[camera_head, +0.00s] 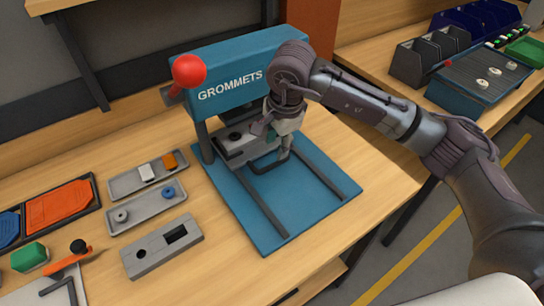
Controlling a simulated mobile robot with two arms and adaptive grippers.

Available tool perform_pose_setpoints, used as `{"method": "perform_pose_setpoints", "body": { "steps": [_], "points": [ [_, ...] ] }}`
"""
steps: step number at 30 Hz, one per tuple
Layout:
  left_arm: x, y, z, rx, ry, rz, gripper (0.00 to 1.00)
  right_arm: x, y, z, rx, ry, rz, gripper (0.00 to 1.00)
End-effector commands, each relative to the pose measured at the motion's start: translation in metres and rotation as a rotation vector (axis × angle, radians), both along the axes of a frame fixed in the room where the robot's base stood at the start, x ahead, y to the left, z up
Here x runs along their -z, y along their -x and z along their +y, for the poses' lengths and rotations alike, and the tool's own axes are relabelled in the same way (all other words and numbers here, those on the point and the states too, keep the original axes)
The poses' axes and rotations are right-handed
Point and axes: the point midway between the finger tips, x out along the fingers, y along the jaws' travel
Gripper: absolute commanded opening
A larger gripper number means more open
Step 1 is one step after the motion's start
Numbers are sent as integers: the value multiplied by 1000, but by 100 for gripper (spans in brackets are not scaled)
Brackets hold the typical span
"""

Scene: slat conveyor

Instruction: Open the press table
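A teal press (237,73) labelled GROMMETS stands on the wooden bench, with a red ball knob (188,70) on a lever at its left. Its teal base plate (305,201) carries two dark rails. The grey press table (236,150) sits at the back of the rails, under the press head, with a dark bar handle (268,167) at its front. My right gripper (284,149) points down at the handle, close to it or touching it. My wrist and the small size hide whether its fingers are closed on the handle. My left gripper is out of view.
Left of the press lie grey trays (148,174) with small parts, a grey slotted block (162,247), an orange bin (58,206) and a green block (30,257). A slatted conveyor unit (483,83) stands at the right. The front of the base plate is clear.

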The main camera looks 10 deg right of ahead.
Motion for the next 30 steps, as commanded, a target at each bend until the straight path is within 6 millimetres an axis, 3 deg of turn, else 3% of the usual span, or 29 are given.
{"method": "perform_pose_setpoints", "body": {
  "steps": [6,12,24,26,30],
  "points": [
    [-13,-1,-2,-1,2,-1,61,44,-7,4,0,-1,6,39],
    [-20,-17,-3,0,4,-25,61,70,-12,6,0,-1,2,39],
    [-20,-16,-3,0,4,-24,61,80,-14,6,-1,-1,-1,39],
    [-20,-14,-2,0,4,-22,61,80,-14,6,-1,-1,-1,33],
    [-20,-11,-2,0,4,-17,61,79,-14,6,-1,-1,-1,9]
  ]
}}
